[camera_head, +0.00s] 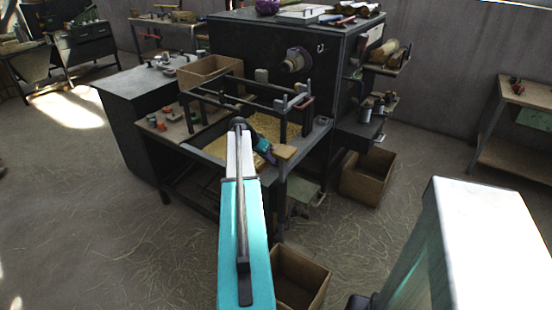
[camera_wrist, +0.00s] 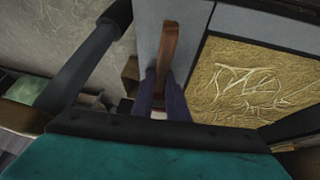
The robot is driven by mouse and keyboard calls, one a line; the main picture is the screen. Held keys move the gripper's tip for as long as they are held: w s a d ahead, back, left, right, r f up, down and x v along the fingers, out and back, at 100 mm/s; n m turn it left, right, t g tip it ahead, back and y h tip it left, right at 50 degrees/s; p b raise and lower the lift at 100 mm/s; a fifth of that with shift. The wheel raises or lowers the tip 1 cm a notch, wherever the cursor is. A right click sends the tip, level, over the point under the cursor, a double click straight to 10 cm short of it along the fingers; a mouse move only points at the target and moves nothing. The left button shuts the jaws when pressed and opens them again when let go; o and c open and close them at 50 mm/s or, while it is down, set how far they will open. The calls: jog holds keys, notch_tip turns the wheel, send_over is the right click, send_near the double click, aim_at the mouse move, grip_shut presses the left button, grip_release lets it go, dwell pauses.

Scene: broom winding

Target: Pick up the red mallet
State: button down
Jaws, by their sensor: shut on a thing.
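My gripper (camera_wrist: 168,98) is shut, with its two dark blue fingers close around a long reddish-brown wooden piece (camera_wrist: 170,50). This piece looks like part of the red mallet. It extends from between the fingers toward the top of the wrist view, over a grey bench edge. I see no red mallet head in either view. In the head view my gripper (camera_head: 268,158) is small and dark, at the front of the bench beyond my teal arm. A tan wooden block shape (camera_head: 285,152) shows just right of it; I cannot tell whether it is held.
The dark metal bench (camera_head: 219,148) has a straw-filled bed, also seen in the wrist view (camera_wrist: 225,80). A bar frame (camera_head: 228,85) rises above it. A tall dark cabinet (camera_head: 240,48) stands behind. Open boxes stand on the floor at right (camera_head: 367,181) and in front (camera_head: 300,275).

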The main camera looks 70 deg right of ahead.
dwell(0.4)
jog(key=shift+r, duration=0.75)
jog(key=shift+r+b, duration=0.45)
jog(key=shift+r, duration=0.45)
jog(key=w+a+b, duration=0.2)
jog(key=w+a, duration=0.7)
jog(key=a, duration=0.6)
jog(key=shift+w+a, duration=0.15)
jog(key=shift+w, duration=0.05)
